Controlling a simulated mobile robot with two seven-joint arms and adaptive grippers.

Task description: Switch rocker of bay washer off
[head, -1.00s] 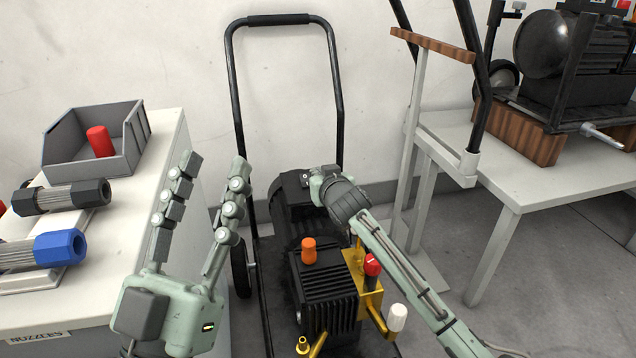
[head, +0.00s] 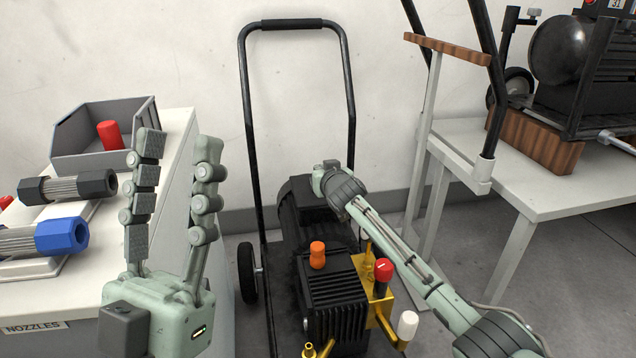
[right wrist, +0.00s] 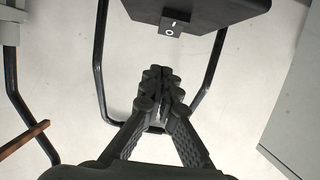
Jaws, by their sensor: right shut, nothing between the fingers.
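The bay washer is a black motor (head: 300,195) and finned pump (head: 335,300) on a wheeled cart. In the right wrist view, its black rocker (right wrist: 171,27) with white "I" and "O" marks sits on the edge of a dark box (right wrist: 205,8). Which way the rocker is tipped I cannot tell. My right gripper (right wrist: 162,72) is shut and empty, below the rocker in that picture and apart from it. In the head view my right wrist is over the motor and hides its own fingers and the rocker. My left gripper (head: 178,155) is open and empty, left of the washer.
The cart's tall black handle (head: 295,24) rises behind the washer. An orange cap (head: 317,254), red knob (head: 383,271) and white knob (head: 407,325) stick up from the pump. A nozzle bench (head: 180,130) is at left, a white table (head: 530,190) at right.

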